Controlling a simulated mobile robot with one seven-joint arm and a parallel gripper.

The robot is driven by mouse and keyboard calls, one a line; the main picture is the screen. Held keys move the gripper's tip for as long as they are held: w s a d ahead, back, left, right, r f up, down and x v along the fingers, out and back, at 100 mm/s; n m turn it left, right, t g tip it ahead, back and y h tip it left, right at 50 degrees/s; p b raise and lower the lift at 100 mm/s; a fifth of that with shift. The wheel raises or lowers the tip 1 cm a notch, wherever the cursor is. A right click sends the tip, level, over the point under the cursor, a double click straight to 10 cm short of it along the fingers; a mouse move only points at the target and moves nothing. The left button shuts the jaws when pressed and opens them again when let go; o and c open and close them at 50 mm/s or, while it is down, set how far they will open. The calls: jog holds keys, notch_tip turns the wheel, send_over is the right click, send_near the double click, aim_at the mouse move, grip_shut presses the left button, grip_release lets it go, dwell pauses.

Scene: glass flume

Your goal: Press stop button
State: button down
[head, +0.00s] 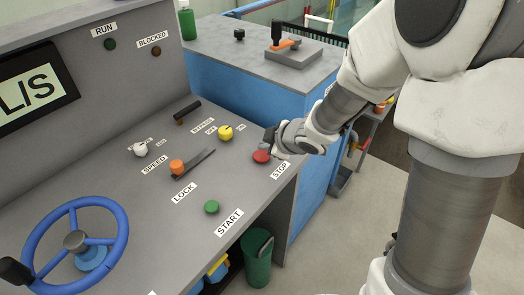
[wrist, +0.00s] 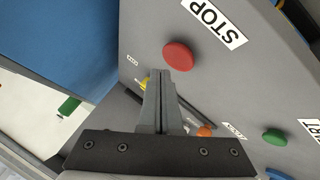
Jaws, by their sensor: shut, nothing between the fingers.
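The red stop button (head: 261,156) sits near the right edge of the grey console, above and left of its STOP label (head: 280,171). In the wrist view the round red button (wrist: 177,55) shows whole, just beyond my fingertips, with the STOP label (wrist: 214,21) at its upper right. My gripper (head: 268,141) is shut and empty beside the button in the head view. The wrist view shows its two fingers together (wrist: 154,72), their tips just below the button in the picture. I cannot tell whether they touch it.
A blue cabinet (head: 240,95) with a grey top stands behind. Open floor lies at the right.

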aim_at(265, 157)
notch_tip(265, 157, up, 6)
jog(key=p, duration=0.6)
dwell(0.5)
